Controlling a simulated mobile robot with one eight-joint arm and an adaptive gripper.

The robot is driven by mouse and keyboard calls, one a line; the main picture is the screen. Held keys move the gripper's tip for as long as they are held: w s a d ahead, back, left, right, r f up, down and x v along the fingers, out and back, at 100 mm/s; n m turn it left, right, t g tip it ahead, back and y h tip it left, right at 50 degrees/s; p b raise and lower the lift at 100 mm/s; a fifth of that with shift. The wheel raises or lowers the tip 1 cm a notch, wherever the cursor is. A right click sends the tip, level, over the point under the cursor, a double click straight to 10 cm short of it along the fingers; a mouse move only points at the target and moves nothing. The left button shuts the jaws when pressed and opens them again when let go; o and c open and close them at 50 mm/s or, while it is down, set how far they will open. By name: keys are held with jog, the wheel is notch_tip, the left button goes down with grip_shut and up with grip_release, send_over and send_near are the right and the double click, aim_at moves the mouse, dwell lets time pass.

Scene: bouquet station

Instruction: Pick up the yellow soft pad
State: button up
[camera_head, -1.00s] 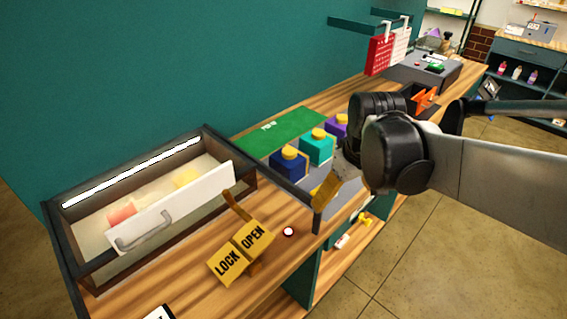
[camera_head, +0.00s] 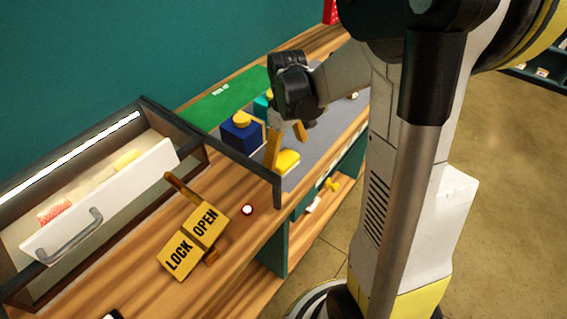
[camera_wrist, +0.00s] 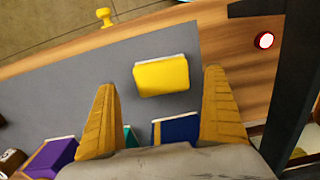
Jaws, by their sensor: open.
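The yellow soft pad (camera_head: 287,162) lies on the grey mat (camera_head: 318,158) near its front edge. In the wrist view the pad (camera_wrist: 161,75) shows whole, with a pale edge along its top side. My gripper (camera_head: 286,144) is above the mat with its yellow fingers pointing down. In the wrist view my gripper (camera_wrist: 160,82) is open and empty, its fingers apart on either side of the pad in the picture. I cannot tell how high the fingertips are above the mat.
A blue block (camera_head: 242,135) with a yellow knob stands left of the pad; a teal block (camera_head: 262,104) is behind. The drawer box (camera_head: 160,118) and LOCK/OPEN sign (camera_head: 193,241) are left. A white-and-red button (camera_head: 248,210) sits on the counter.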

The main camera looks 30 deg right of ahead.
aim_at(284, 158)
jog(key=f, duration=0.1)
jog(key=f+b, duration=0.1)
jog(key=f, duration=0.1)
jog(key=f+b, duration=0.1)
jog(key=shift+w+a+f, duration=0.2)
jog(key=shift+w, duration=0.05)
jog(key=shift+r, duration=0.1)
jog(key=c, duration=1.2)
jog(key=shift+c, duration=0.2)
jog(key=shift+r+p, duration=0.45)
jog(key=shift+r, duration=0.15)
jog(key=r, duration=0.1)
jog(key=r+p, duration=0.1)
jog(key=s+r+p, duration=0.1)
jog(key=r, duration=0.1)
jog(key=shift+d, duration=0.3)
jog(key=s+d+r+p, duration=0.3)
jog(key=s+d+r, duration=0.2)
jog(key=s, duration=0.3)
jog(key=shift+s+d+r, duration=0.35)
jog(key=shift+d+r, duration=0.05)
jog(key=shift+d, duration=0.1)
